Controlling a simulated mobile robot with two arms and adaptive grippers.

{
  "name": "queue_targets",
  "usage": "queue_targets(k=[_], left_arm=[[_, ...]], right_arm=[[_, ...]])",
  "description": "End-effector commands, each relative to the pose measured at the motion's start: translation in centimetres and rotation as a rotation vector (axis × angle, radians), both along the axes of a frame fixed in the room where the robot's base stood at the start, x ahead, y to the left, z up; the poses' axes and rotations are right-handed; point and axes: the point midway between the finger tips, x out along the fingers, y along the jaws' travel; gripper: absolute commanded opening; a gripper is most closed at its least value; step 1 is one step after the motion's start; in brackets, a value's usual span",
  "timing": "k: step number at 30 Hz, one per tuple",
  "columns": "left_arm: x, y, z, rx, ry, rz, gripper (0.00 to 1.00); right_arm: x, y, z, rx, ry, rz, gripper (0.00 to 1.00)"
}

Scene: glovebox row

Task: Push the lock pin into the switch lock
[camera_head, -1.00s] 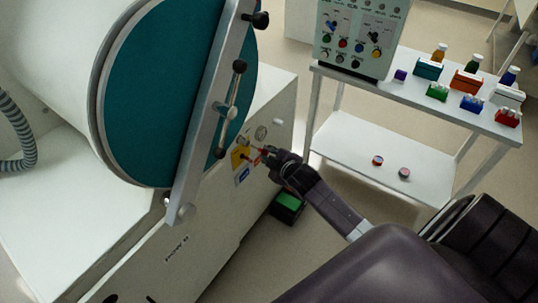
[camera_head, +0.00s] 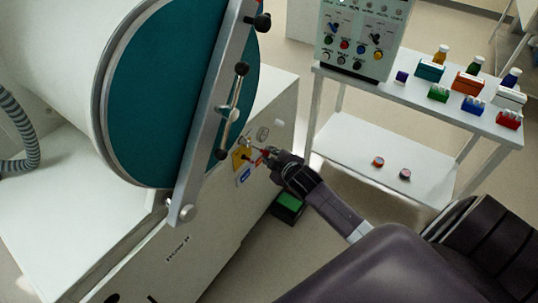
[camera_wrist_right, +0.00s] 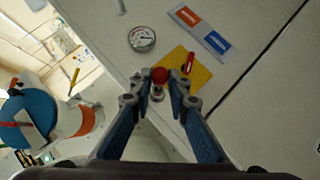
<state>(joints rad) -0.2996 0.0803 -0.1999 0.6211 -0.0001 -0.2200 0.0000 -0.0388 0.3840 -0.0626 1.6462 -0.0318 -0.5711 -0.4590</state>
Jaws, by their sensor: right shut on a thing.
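My right gripper (camera_wrist_right: 161,80) is shut on the lock pin (camera_wrist_right: 160,75), whose red round knob shows between the fingertips. A short metallic part shows just below the knob. The yellow switch plate (camera_wrist_right: 196,74) with a red handle (camera_wrist_right: 188,62) lies right beyond the fingertips. In the head view the right gripper (camera_head: 268,155) is at the cabinet's side face, just right of the yellow plate (camera_head: 240,158). The fingers hide most of the pin, and I cannot tell whether its tip is in the lock. My left gripper is not in view.
A round gauge (camera_wrist_right: 142,38) and a plate with orange and blue labels (camera_wrist_right: 202,32) sit near the switch. The glovebox's teal round door (camera_head: 160,90) and its metal bar (camera_head: 208,110) are left of the arm. A white trolley (camera_head: 420,100) with small bottles and boxes stands at right.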

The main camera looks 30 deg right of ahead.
Motion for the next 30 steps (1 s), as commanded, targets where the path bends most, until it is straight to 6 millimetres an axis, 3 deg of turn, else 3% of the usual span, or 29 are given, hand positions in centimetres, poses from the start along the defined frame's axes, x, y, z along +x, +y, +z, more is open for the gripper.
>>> queue_targets(k=[30], left_arm=[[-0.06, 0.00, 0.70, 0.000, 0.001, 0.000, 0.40]], right_arm=[[0.02, 0.05, 0.11, 0.001, -0.001, 0.000, 0.00]])
